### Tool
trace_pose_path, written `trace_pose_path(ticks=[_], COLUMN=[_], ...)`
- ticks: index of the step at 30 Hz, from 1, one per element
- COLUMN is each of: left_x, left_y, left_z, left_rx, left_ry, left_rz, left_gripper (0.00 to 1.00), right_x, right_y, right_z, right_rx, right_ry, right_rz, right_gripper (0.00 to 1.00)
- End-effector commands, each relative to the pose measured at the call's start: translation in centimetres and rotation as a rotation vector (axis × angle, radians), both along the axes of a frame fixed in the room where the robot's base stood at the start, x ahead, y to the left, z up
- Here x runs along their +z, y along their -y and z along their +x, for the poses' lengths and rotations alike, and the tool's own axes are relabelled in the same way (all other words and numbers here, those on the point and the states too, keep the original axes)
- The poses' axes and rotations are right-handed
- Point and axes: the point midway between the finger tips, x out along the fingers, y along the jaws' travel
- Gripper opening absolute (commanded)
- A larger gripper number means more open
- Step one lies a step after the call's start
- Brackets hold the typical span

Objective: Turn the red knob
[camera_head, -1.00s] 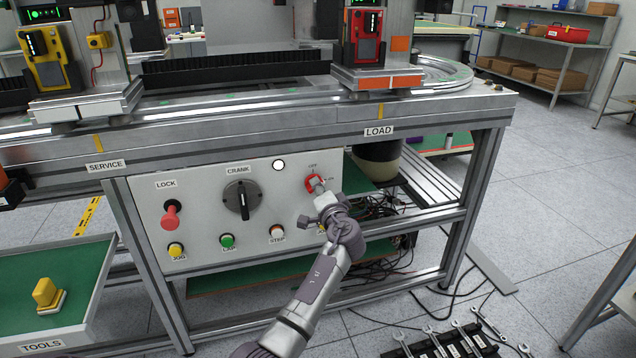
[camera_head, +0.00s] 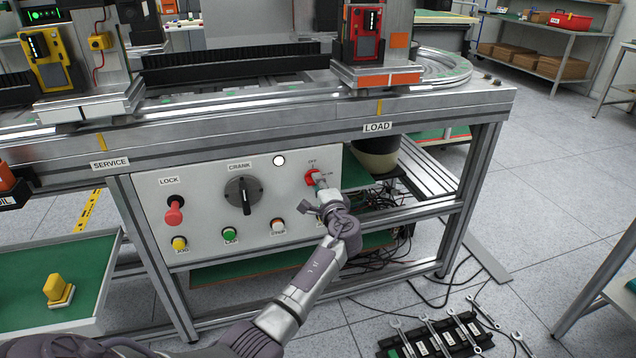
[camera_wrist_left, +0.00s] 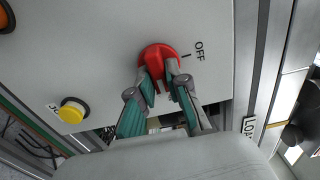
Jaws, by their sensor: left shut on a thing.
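The red knob (camera_head: 312,178) is at the upper right of the white control panel (camera_head: 205,208), beneath a small OFF label. In the left wrist view the round red knob (camera_wrist_left: 155,55) shows in the middle, with the OFF label and a short black tick to its right. My left gripper (camera_head: 320,183) is at the knob, its arm reaching up from below. In the left wrist view its two fingers (camera_wrist_left: 163,77) are shut on the knob's grip, one on each side. The fingers hide part of the knob. My right gripper is in neither view.
The panel also holds a red lock handle (camera_head: 174,213), a black crank knob (camera_head: 242,196) and several push buttons, one of them yellow (camera_wrist_left: 72,110). Cables hang right of the panel. A wrench rack (camera_head: 435,338) lies on the floor at lower right.

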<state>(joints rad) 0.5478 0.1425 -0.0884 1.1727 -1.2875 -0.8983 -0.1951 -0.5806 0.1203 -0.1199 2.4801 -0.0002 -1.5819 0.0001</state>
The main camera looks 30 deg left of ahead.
Motion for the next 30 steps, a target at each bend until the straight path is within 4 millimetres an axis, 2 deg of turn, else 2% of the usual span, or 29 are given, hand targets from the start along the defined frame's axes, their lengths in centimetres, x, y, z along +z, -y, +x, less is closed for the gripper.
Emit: trace_pose_path(ticks=[9, 10, 14, 23, 26, 30], left_x=[0.0, 0.0, 0.0, 0.0, -0.1, -0.1], left_y=[0.1, 0.1, 0.0, 0.1, 0.7, 2.5], left_z=[0.0, 0.0, 0.0, -0.1, -0.5, -2.0], left_rx=[-0.002, -0.002, -0.002, -0.001, -0.001, -0.003], left_ry=[-0.002, -0.002, -0.002, -0.001, 0.0, -0.001], left_rz=[0.004, 0.004, 0.003, 0.002, 0.0, -0.001], left_gripper=[0.0, 0.2, 0.41, 0.41, 0.41, 0.41], right_x=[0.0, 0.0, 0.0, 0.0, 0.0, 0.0], right_y=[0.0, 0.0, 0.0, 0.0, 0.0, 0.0], right_z=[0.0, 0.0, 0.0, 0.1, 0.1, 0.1], right_rx=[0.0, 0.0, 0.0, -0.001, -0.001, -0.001], right_ry=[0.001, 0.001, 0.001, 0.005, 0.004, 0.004], right_rz=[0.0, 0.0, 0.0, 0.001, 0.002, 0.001], right_gripper=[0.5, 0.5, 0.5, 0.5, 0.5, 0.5])
